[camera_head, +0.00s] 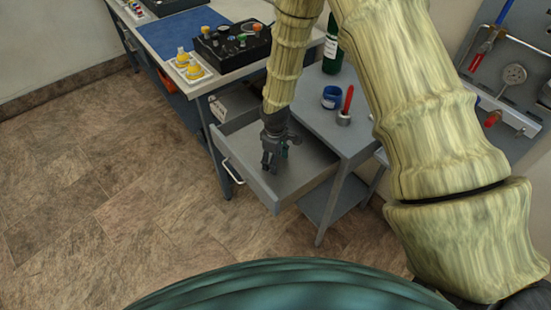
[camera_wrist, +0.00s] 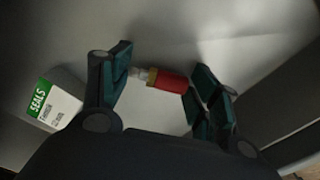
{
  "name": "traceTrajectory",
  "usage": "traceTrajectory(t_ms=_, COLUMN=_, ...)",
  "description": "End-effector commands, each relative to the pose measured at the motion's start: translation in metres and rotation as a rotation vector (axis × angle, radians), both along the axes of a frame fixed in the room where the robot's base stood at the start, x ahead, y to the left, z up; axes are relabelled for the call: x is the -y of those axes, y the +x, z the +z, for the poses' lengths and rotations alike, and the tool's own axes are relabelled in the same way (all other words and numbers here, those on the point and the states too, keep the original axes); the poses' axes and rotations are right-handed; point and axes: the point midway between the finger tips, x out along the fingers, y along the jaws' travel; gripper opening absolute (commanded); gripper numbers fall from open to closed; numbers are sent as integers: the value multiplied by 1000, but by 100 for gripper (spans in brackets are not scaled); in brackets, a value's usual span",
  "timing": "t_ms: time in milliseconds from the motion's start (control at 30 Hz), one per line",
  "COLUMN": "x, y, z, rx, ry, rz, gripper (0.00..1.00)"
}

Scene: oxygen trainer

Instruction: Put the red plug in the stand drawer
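The stand drawer (camera_head: 236,165) is pulled out from the grey stand (camera_head: 321,118) in the head view. My gripper (camera_head: 272,158) points down into it. In the wrist view, the red plug (camera_wrist: 170,80) lies on its side on a pale surface, with a brass-coloured collar and a grey metal tip towards the left. My gripper's fingers (camera_wrist: 160,80) are spread to either side of it, with the tip close to the left finger. I cannot tell the height of the fingertips above the surface. The plug does not show in the head view.
A box marked SEALS (camera_wrist: 52,106) lies left of the fingers in the wrist view. A workbench (camera_head: 240,72) stands behind.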

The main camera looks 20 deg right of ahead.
Motion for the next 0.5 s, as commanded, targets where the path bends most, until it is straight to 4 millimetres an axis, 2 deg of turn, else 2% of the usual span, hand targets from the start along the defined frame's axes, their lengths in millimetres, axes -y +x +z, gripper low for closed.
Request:
traceTrajectory(t_ms=67, x=0, y=0, z=1, rx=0, ry=0, rz=0, gripper=79)
traceTrajectory(t_ms=500, x=0, y=0, z=5, rx=1, ry=1, rz=0, gripper=79)
